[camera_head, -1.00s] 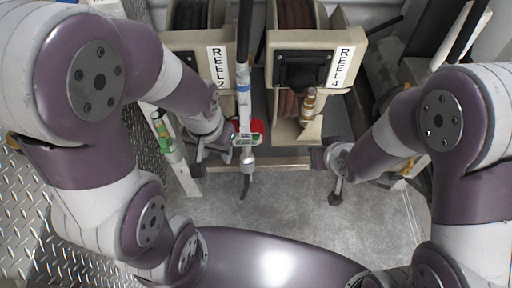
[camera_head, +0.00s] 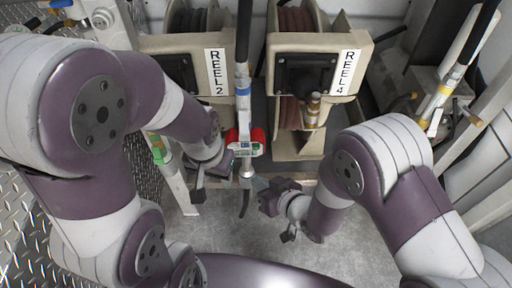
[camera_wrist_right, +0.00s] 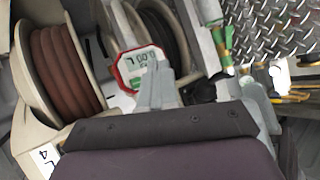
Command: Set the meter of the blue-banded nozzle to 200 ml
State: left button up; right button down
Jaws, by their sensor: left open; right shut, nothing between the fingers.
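The blue-banded nozzle (camera_head: 243,92) hangs upright between two reels in the head view. Its red-cased meter (camera_head: 258,137) sits low on it, with a small display facing me. In the right wrist view the meter (camera_wrist_right: 124,74) shows its display upside down, seemingly reading 0.00 L. My left gripper (camera_head: 214,176) is open, just left of the nozzle below the meter; I cannot tell if it touches. My right gripper (camera_head: 260,187) is shut and empty, just right of and below the meter. Its fingertips (camera_wrist_right: 160,80) overlap the meter's edge in the wrist view; contact is unclear.
Reel 2 (camera_head: 182,48) and reel 4 (camera_head: 333,46) stand behind the nozzle. A green-banded nozzle (camera_head: 160,150) is at left, partly behind my left arm. A yellow-banded nozzle (camera_head: 441,92) is at right. The grey floor (camera_head: 225,232) in front is clear.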

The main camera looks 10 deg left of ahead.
send_near(250, 148)
jog(key=shift+w+a+f+b, duration=0.2)
jog(key=shift+a+f+b, duration=0.15)
jog(key=shift+a+f, duration=1.1)
jog(key=shift+a+r, duration=0.1)
jog(key=shift+a, duration=0.05)
dwell(0.7)
jog(key=shift+w+a, duration=0.1)
jog(key=shift+w, duration=0.3)
jog(key=shift+w+a, duration=0.2)
jog(key=shift+w, duration=0.5)
dwell(0.8)
jog(key=shift+s, duration=0.15)
jog(key=shift+s+d, duration=0.15)
jog(key=shift+s, duration=0.35)
jog(key=shift+s+d, duration=0.2)
jog(key=shift+s, duration=0.3)
jog(key=shift+w+p, duration=0.2)
jog(key=shift+p, duration=0.15)
jog(key=shift+w+a, duration=0.15)
jog(key=shift+w, duration=0.2)
